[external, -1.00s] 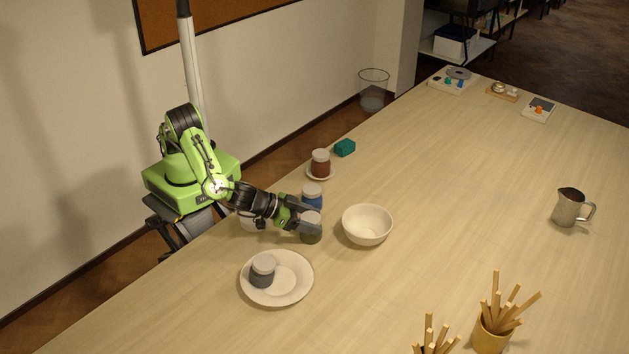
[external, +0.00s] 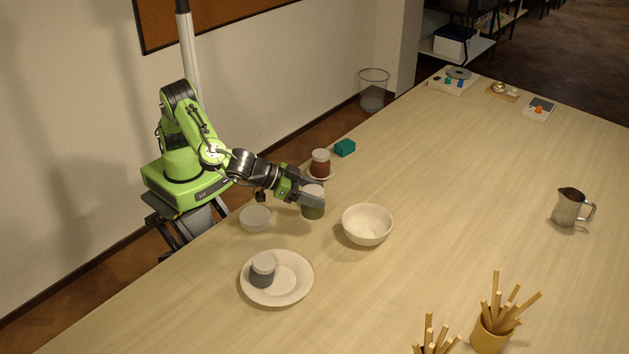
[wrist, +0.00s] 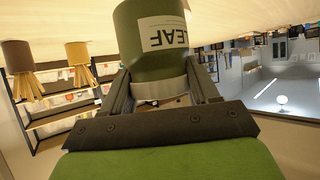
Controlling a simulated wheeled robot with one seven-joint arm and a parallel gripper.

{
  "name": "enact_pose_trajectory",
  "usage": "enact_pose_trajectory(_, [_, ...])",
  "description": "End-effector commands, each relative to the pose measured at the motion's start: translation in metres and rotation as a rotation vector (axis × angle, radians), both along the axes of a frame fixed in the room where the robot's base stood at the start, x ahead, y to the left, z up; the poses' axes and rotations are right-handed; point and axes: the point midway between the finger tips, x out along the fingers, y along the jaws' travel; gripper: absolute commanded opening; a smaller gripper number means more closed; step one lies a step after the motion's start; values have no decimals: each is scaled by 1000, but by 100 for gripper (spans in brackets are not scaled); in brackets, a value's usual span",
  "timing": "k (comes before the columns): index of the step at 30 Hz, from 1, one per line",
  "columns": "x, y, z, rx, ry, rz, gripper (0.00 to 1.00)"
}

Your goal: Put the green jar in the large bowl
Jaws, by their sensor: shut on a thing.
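The green jar (external: 313,210), with a pale lid, is held between the fingers of my gripper (external: 311,194). It looks raised off the table, left of and behind the large bowl. In the wrist view the green jar (wrist: 150,40) fills the top middle, with a white label reading "LEAF", and sits between both fingers of my gripper (wrist: 162,88). The large bowl (external: 367,232) is cream white, and no contents show in it. The jar is apart from the bowl.
A white plate (external: 297,287) bears a grey jar (external: 262,271). A small pale dish (external: 255,219) lies left of the gripper. A red-brown jar (external: 320,165) on a saucer and a teal block (external: 345,148) stand behind. A metal pitcher (external: 568,208) stands far right.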

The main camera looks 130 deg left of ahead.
Motion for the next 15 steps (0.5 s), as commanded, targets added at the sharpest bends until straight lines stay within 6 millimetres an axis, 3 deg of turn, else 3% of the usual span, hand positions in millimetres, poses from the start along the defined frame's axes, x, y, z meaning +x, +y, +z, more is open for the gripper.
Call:
enact_pose_trajectory(7, [60,49,51,6,-16,-286,19])
enact_pose_trajectory(12, [80,67,81,8,-14,-442,19])
enact_pose_trajectory(15, [82,68,76,7,-7,-475,19])
